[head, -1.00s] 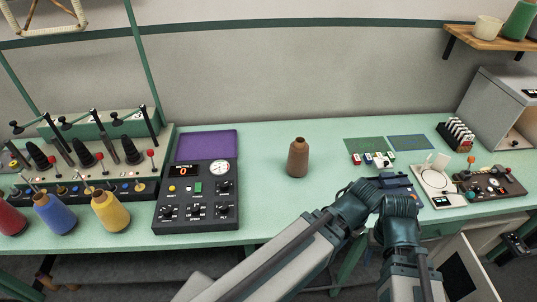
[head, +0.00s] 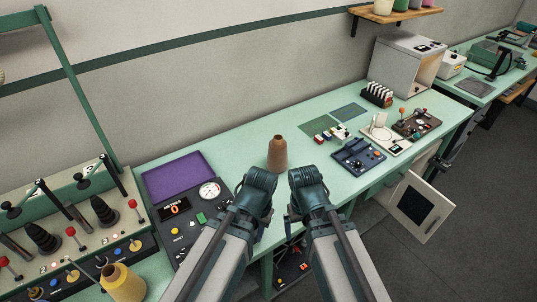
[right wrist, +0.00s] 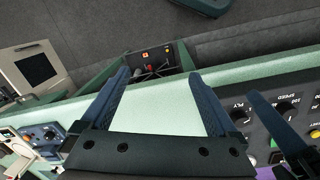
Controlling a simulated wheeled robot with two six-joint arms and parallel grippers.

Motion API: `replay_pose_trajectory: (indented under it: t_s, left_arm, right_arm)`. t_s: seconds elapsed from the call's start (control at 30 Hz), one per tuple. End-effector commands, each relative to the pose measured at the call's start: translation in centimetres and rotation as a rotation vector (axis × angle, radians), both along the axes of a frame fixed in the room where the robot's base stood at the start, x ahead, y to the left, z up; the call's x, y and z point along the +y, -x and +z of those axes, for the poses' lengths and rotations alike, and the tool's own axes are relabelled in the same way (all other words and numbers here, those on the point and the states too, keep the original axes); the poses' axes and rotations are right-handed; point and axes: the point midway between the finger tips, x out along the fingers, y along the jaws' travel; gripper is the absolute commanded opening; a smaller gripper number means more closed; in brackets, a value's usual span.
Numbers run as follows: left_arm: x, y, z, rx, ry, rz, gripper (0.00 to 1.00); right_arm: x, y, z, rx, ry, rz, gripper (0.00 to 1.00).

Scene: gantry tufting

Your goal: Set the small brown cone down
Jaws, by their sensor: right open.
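The small brown cone (head: 277,155) stands upright on the green table, between the purple panel and the green mat. No gripper touches it in the head view. My left gripper (head: 262,228) is below its wrist on the near side of the cone, mostly hidden by my own arm; a dark blue finger, probably its own, shows at the right of the right wrist view (right wrist: 280,125). My right gripper (right wrist: 158,95) is open and empty, its two blue fingers apart over the table's front edge. The cone is not visible in the right wrist view.
A dark control box with a gauge (head: 190,213) and purple panel (head: 178,176) lie left of the cone. A blue box (head: 358,156) and small coloured blocks (head: 333,132) lie to its right. A yellow cone (head: 122,283) stands at the lower left. Bare table surrounds the brown cone.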

Motion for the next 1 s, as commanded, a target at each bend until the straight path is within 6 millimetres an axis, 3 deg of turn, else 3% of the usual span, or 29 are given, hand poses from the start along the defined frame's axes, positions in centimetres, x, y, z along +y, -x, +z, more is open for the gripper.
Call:
replay_pose_trajectory:
  t_s: [0.03, 0.27, 0.4, 0.57, 0.8, 0.9, 1.0]
  left_arm:
    - [0.0, 0.0, 1.9, 0.0, 0.0, 0.001, 0.27]
    - [0.0, 0.0, 5.9, 0.0, 0.001, 0.006, 0.27]
    - [0.0, 0.0, 7.3, 0.0, 0.002, 0.008, 0.27]
    - [0.0, 0.0, 7.3, 0.0, 0.002, 0.008, 0.27]
    - [0.0, 0.0, 7.3, 0.0, 0.002, 0.008, 0.27]
    - [0.0, 0.0, 7.3, 0.0, 0.002, 0.008, 0.27]
    - [0.0, 0.0, 7.3, 0.0, 0.002, 0.008, 0.27]
  right_arm:
    - [-1.2, -0.8, 1.9, -0.01, -0.011, -0.036, 1.0]
    - [-5.5, -4.5, 5.8, -0.068, -0.062, -0.169, 1.0]
    - [-6.2, -10.6, 7.4, -0.137, -0.093, -0.198, 1.0]
    - [-3.8, -17.6, 7.7, -0.209, -0.115, -0.158, 1.0]
    - [2.2, -28.1, 8.3, -0.316, -0.148, -0.072, 1.0]
    - [4.8, -31.5, 8.6, -0.354, -0.162, -0.041, 1.0]
    - [6.6, -33.5, 8.8, -0.379, -0.171, -0.02, 1.0]
